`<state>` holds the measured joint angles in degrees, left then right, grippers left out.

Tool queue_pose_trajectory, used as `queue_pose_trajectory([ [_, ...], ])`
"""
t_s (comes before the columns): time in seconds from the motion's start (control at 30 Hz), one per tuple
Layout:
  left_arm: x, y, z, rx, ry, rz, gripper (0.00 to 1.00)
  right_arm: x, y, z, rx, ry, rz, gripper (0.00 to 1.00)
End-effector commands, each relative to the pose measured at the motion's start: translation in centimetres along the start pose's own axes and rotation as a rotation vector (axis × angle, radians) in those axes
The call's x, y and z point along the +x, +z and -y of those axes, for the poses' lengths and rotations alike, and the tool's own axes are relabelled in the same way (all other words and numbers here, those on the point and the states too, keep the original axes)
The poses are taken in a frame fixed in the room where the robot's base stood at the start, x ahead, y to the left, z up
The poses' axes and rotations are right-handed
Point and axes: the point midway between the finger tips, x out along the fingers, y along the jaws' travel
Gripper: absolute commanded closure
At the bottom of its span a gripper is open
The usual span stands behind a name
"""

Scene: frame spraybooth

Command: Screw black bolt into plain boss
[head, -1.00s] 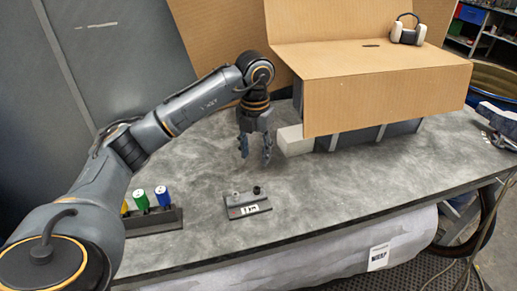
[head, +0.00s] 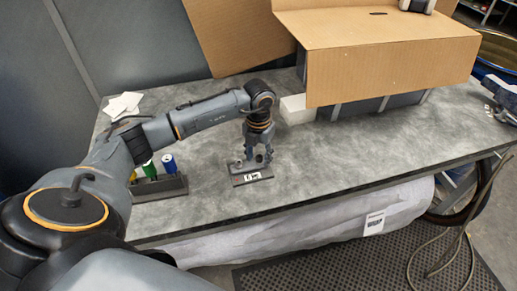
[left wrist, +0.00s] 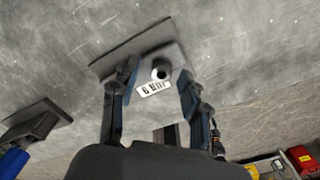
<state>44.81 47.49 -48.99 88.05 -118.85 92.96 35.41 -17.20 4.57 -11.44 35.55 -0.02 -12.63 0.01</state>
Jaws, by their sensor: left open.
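A small dark plate with a white label (head: 253,176) lies near the table's front edge, and it also shows in the left wrist view (left wrist: 118,62). On it, in the left wrist view, is a round pale ring with a dark centre (left wrist: 160,71); I cannot tell whether it is the boss alone or holds the black bolt. My left gripper (head: 258,160) points down over the plate. Its two open fingers (left wrist: 157,100) stand on either side of the ring, with a gap. The bolt is not clearly visible in the head view. My right gripper is not in view.
A dark rack (head: 160,188) with yellow, green and blue cylinders stands left of the plate. A cardboard-covered booth (head: 390,70) stands behind, with a white block (head: 297,109) beside it. The grey table (head: 350,145) is clear to the plate's right.

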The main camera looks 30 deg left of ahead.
Motion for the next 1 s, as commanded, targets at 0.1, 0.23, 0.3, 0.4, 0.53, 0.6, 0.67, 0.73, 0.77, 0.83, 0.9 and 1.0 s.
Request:
queue_pose_trajectory([
  [0.1,0.1,0.0,0.0,0.000,0.000,0.000,0.54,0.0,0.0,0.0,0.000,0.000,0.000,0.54],
  [0.23,0.0,0.0,0.0,0.000,0.000,0.000,0.60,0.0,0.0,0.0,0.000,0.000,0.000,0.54],
  [0.3,0.0,0.0,0.0,0.000,0.000,0.000,0.75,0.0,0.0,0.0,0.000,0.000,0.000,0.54],
  [0.4,0.0,0.0,0.0,0.000,0.000,0.000,0.95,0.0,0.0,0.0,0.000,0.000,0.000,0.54],
  [0.53,0.0,0.0,0.0,0.000,-0.001,0.000,0.83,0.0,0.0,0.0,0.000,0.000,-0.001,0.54],
  [0.6,0.0,0.0,0.0,0.000,-0.001,0.000,0.97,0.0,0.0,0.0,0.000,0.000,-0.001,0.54],
  [0.67,0.0,0.0,0.0,0.000,-0.001,0.000,1.00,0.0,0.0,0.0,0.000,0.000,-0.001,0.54],
  [0.73,0.0,0.0,0.0,0.008,0.000,0.001,1.00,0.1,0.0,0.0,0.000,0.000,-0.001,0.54],
  [0.77,0.1,0.1,0.0,0.022,0.000,0.001,1.00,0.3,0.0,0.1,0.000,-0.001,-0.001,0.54],
  [0.83,0.3,0.1,-0.1,0.089,0.000,0.002,1.00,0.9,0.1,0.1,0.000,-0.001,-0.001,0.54],
  [0.9,0.4,0.1,-0.2,0.183,0.001,0.003,1.00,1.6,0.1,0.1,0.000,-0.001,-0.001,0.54],
  [1.0,0.3,0.1,-0.2,0.308,0.000,0.003,1.00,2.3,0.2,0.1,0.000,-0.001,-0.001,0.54],
])
